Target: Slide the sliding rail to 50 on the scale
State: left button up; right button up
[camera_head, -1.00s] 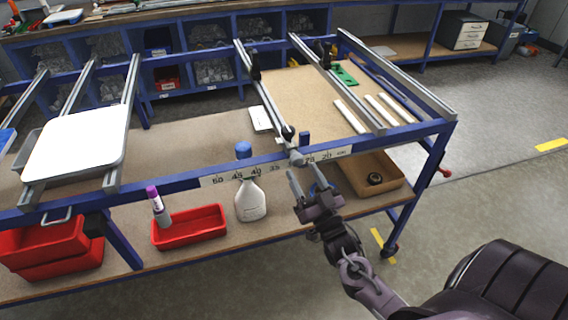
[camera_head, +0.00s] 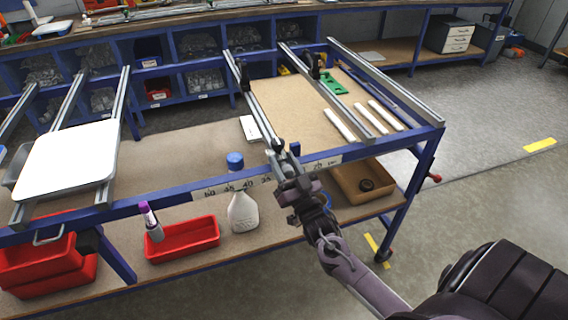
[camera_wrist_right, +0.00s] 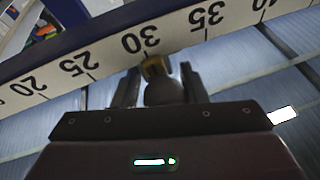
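The sliding rail (camera_head: 259,115) is a grey metal bar lying across the blue table frame, its near end at the front beam. The white scale strip (camera_head: 229,187) runs along that beam; its numbers rise to the left in the head view. In the right wrist view the scale (camera_wrist_right: 100,62) reads 20 to 40. A dark knob with a yellowish end (camera_wrist_right: 155,68) sits just below the 30. My right gripper (camera_wrist_right: 160,82) has its fingers either side of this knob, and a small gap seems to show. It also shows at the rail's near end in the head view (camera_head: 286,168). My left gripper is out of view.
More grey rails (camera_head: 325,88) lie parallel to the right, with white strips (camera_head: 368,116) between. A white panel (camera_head: 68,158) rests on rails at the left.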

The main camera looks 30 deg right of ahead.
aim_at(205, 183)
jog(key=shift+a, duration=0.15)
grip_shut()
jog(key=w+a+b, duration=0.1)
jog(key=a, duration=0.5)
jog(key=w+a, duration=0.2)
jog(key=a, duration=0.5)
jog(key=w+a+b, duration=0.1)
jog(key=a, duration=0.5)
jog(key=shift+w+a+b, duration=0.35)
jog(key=o, duration=0.5)
grip_release()
jog(key=shift+o, duration=0.2)
jog(key=shift+d, duration=0.1)
jog(key=b+v, duration=0.1)
jog(key=v, duration=0.6)
jog(key=shift+s+b, duration=0.3)
jog(key=shift+s, duration=0.1)
jog(key=shift+f, duration=0.2)
